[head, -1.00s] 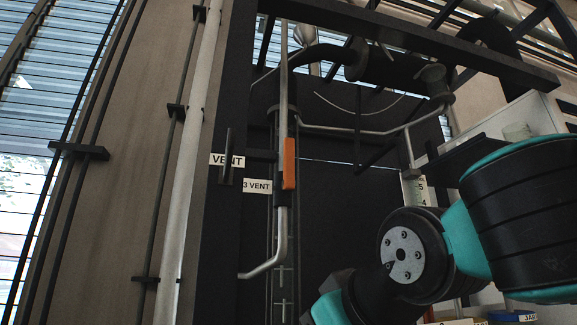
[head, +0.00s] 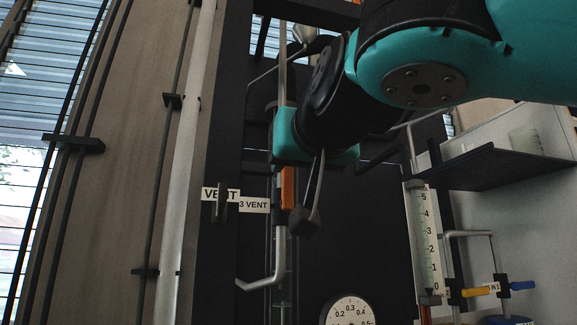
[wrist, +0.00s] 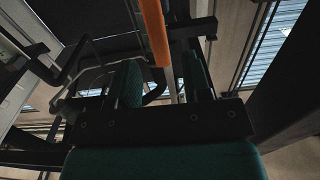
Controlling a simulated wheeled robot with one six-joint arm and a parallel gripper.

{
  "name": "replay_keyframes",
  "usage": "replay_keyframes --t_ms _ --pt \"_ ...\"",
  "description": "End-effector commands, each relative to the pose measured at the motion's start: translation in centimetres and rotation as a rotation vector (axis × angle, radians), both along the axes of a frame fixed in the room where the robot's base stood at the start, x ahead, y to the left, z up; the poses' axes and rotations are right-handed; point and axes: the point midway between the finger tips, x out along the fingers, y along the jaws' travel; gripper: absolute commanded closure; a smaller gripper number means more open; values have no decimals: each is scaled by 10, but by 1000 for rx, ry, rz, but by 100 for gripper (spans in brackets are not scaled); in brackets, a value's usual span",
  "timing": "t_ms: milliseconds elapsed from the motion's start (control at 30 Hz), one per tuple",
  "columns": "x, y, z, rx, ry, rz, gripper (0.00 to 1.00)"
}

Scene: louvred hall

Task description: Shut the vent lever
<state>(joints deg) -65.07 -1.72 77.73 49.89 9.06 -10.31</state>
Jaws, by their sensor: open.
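The vent lever is an orange-handled bar (head: 287,188), upright along the grey pipe beside the "3 VENT" label (head: 255,205). My gripper's teal body is in front of the pipe just above the handle in the head view, and hides its upper part.
A dark panel stands behind the pipe, with a round gauge (head: 350,312) below. A numbered sight tube (head: 423,235) stands to the right. Farther right are a yellow lever (head: 476,292), a blue lever (head: 522,285) and a dark shelf (head: 490,167). A pale vertical pipe (head: 185,160) runs at left.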

Motion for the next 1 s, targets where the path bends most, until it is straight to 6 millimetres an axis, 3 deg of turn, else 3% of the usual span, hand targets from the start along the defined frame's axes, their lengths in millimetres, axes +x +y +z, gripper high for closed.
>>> replay_keyframes --t_ms 200,900,1000 --pt "31 8 2 -2 1 -3 55" --pt "45 13 0 0 1 0 55" --pt "45 13 0 0 1 0 76"
